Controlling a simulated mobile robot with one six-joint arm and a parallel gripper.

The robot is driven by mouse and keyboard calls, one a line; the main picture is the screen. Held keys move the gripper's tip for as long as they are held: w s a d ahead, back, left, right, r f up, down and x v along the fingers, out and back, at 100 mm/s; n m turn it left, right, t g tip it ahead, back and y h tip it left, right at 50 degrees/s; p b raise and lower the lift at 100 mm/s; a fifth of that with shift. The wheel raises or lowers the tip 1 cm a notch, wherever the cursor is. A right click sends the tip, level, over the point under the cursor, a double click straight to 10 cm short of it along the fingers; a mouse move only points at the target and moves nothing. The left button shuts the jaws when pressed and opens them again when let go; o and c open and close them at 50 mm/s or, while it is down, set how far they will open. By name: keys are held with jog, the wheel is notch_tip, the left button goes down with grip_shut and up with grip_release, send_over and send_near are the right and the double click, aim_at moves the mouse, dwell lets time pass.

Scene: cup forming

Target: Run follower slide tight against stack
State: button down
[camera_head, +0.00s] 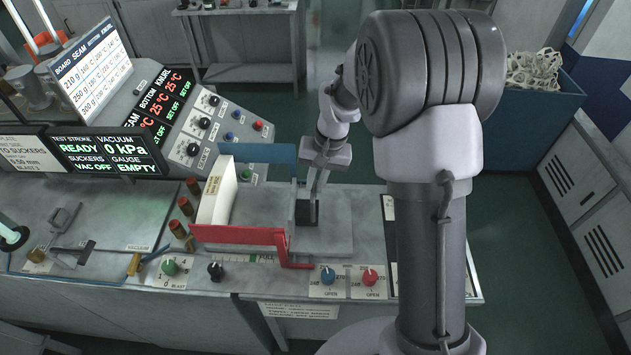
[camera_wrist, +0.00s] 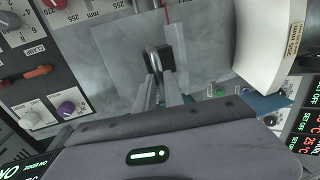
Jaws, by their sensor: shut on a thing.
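The white stack (camera_head: 217,192), with a paper label on its top, stands upright at the left between a red guide (camera_head: 240,235) and a blue guide (camera_head: 262,153). It also shows at the upper right of the wrist view (camera_wrist: 268,45). The follower slide, a small dark block (camera_head: 306,213), sits on the grey bed to the right of the stack, with a clear gap between them. My gripper (camera_head: 313,192) points down at the follower; in the wrist view its fingers (camera_wrist: 158,82) are shut at the follower's small metal handle (camera_wrist: 151,58), beside the dark block (camera_wrist: 168,58).
A red bracket (camera_head: 295,264) sticks out at the bed's front edge. Blue and red knobs (camera_head: 328,275) lie on the front panel. Rust-coloured posts (camera_head: 184,206) stand left of the stack. The bed (camera_head: 262,205) between stack and follower is bare.

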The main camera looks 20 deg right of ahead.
jog(key=w+a, duration=0.2)
jog(key=a, duration=0.6)
jog(key=w+a, duration=0.3)
jog(key=a, duration=0.6)
jog(key=shift+w, duration=0.35)
jog(key=shift+a+r, duration=0.1)
jog(key=c, duration=1.5)
grip_release()
jog(key=shift+o, duration=0.2)
jog(key=s+d+r+p, duration=0.1)
jog(key=d+r+p, duration=0.2)
jog(key=r, duration=1.4)
jog(key=shift+d, duration=0.15)
jog(key=shift+s, duration=0.1)
